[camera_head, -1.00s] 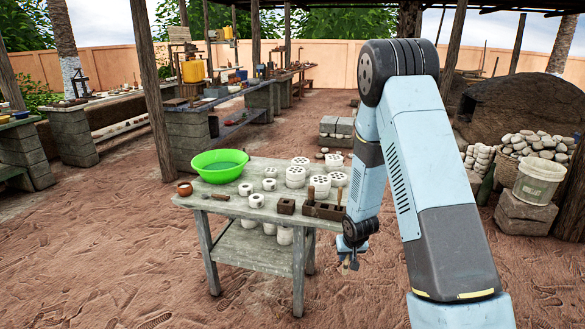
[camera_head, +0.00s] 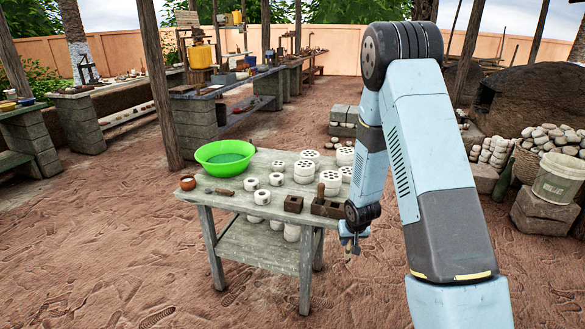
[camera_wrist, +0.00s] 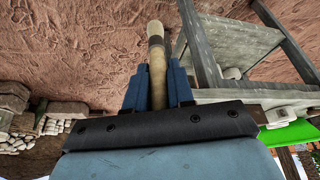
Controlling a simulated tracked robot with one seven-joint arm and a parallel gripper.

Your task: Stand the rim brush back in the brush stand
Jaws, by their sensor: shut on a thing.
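My gripper (camera_head: 352,238) hangs just off the right end of the grey worktable (camera_head: 262,170), lower than its top in the picture. In the wrist view its blue fingers (camera_wrist: 157,88) are shut on the rim brush (camera_wrist: 157,62), which has a pale wooden body, a dark band and a rounded pale end pointing away from me. The brush stand (camera_head: 326,208) is a brown block with dark openings near the table's right front corner. One upright handle (camera_head: 320,191) shows at its left end. My arm is close to its right end and may hide part of it.
A green bowl (camera_head: 225,157), a small orange pot (camera_head: 187,182), a lying tool (camera_head: 224,192), a brown block (camera_head: 293,204) and several white perforated cylinders (camera_head: 304,171) crowd the tabletop. A table leg (camera_wrist: 201,45) is close to the gripper. Open ground lies in front.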

